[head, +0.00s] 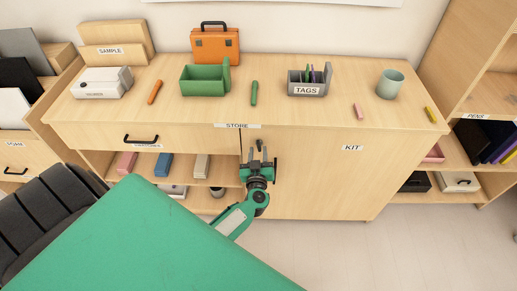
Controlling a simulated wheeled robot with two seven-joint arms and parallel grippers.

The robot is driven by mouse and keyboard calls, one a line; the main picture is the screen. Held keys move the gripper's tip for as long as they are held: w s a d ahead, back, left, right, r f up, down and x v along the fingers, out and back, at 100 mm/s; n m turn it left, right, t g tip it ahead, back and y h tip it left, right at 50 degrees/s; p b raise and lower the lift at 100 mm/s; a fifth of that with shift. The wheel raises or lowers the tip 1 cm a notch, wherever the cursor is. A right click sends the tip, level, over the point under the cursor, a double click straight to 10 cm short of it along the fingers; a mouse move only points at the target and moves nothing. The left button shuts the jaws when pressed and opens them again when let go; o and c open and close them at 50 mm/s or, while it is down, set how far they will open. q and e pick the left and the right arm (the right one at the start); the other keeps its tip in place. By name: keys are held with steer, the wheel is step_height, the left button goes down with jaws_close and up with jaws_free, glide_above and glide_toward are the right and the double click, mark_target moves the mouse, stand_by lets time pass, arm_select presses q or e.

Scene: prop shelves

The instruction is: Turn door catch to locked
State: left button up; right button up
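The wooden cabinet has a door marked KIT (318,180) at the right of its front. My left gripper (258,153), green and black, is in front of the door's upper left part, close to its left edge. Its two dark fingers stand apart with a gap between them, so it looks open. A small dark piece shows by the fingertips; I cannot tell whether it is the door catch or part of the gripper. The catch's position cannot be made out. My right gripper is not in view.
On the cabinet top stand a green bin (203,82), an orange case (215,45), a grey TAGS holder (308,84) and a cup (390,84). A drawer with a black handle (141,140) is left of the door. Floor (300,245) is free at the right.

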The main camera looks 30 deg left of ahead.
arm_select(q)
steer(key=shift+x, duration=1)
jaws_close()
steer(key=shift+n, duration=0.7)
steer(key=shift+n+p, duration=0.3)
steer(key=n, duration=0.2)
steer(key=shift+n, duration=0.8)
steer(key=shift+s+a+f+n, duration=0.1)
steer(key=shift+n, duration=1.7)
steer(key=shift+f+n+b, duration=0.15)
steer(key=shift+n+b, duration=1.2)
steer(key=shift+n, duration=2.25)
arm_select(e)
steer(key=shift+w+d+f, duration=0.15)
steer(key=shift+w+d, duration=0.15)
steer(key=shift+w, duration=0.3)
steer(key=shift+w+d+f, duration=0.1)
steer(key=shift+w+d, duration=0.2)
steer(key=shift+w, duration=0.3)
